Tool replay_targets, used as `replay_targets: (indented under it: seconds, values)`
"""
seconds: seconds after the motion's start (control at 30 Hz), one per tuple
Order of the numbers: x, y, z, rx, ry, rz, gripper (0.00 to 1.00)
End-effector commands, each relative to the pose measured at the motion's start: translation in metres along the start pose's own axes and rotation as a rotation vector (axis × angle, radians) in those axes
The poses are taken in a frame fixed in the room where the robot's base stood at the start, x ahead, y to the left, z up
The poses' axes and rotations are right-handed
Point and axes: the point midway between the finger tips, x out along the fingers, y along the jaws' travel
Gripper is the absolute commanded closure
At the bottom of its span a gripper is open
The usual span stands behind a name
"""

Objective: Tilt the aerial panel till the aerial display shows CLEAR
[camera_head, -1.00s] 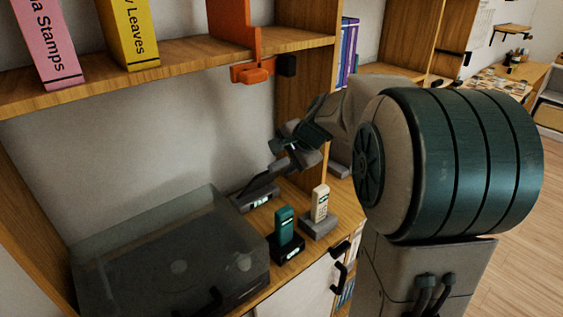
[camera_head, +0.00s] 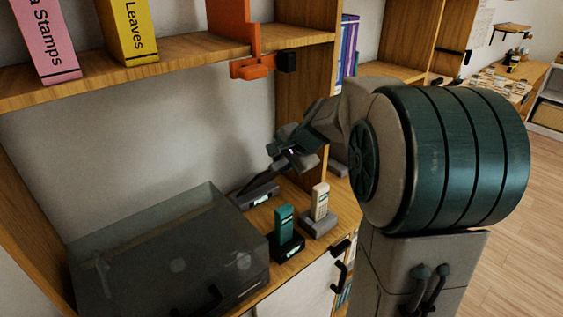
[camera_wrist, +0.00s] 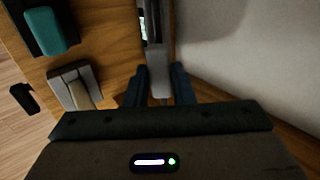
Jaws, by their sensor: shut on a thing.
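The aerial (camera_head: 257,194) is a low dark unit at the back of the wooden shelf, right of the turntable. Its small lit aerial display (camera_head: 263,199) faces the front; its text is too small to read. My gripper (camera_head: 283,161) is just above the aerial, reaching in from the right. In the wrist view my gripper (camera_wrist: 159,87) has its dark fingers on both sides of the narrow grey aerial panel (camera_wrist: 159,82) and is shut on it. The panel's exact tilt is partly hidden by the gripper.
A teal handset (camera_head: 284,226) and a cream handset (camera_head: 320,202) stand in cradles in front of the aerial. A turntable with a smoky lid (camera_head: 165,255) fills the left.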

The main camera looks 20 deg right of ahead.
Motion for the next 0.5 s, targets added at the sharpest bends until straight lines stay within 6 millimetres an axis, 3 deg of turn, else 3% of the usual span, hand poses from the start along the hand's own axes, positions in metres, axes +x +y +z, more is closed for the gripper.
replay_targets:
  seconds: [0.03,0.17,0.47,0.5]
  values:
    - [0.005,0.011,0.000,0.000,-0.001,0.006,1.00]
    - [0.005,0.023,-0.001,0.001,-0.001,0.008,1.00]
    - [0.003,0.024,0.000,0.000,-0.003,0.010,1.00]
    - [0.003,0.024,0.000,0.000,-0.003,0.010,0.74]
